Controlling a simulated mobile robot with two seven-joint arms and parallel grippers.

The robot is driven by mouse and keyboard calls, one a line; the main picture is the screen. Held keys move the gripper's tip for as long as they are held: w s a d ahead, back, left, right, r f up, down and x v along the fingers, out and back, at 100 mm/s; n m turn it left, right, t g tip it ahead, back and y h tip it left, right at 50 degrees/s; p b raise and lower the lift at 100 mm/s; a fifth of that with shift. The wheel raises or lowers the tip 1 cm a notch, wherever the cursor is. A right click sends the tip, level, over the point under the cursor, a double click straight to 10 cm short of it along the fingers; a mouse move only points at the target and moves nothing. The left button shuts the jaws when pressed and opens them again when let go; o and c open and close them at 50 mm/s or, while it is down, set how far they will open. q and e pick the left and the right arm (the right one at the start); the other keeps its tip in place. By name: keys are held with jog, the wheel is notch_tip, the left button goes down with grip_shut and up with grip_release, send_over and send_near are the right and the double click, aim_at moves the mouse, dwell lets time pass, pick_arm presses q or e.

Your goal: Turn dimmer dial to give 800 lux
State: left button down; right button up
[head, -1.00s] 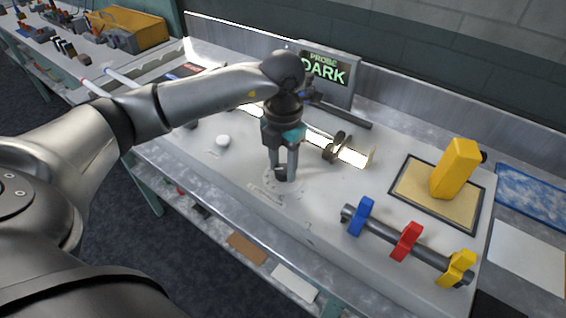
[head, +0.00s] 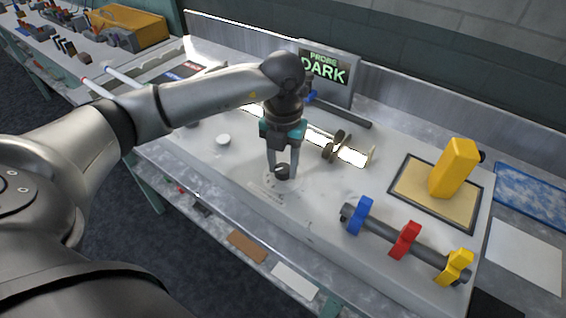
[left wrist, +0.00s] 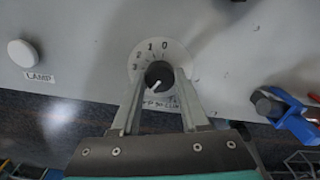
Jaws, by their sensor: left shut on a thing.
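The dimmer dial (head: 282,171) is a small dark knob on the pale bench panel. In the left wrist view the dial (left wrist: 159,73) sits on a round scale with 0, 1, 2 and 3 readable; its white pointer mark slants to the lower left. My left gripper (head: 281,174) points down with its fingers on either side of the dial, shut on it. The fingers hide part of the scale and the label below. The display (head: 325,70) reads "PROBE DARK" in green. A glowing lamp tube (head: 351,157) lies behind the gripper. My right gripper is not in view.
A white round knob (head: 223,140), labelled LAMP in the wrist view, is left of the dial. A rod (head: 385,236) with blue, red and yellow clamps lies to the right. A yellow block (head: 455,168) stands on a framed tan pad.

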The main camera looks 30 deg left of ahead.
aim_at(283, 168)
pick_arm(q)
jog(key=shift+c, duration=2.1)
grip_release()
notch_tip(283, 168, up, 15)
jog(key=p, duration=0.1)
jog(key=shift+r, duration=0.15)
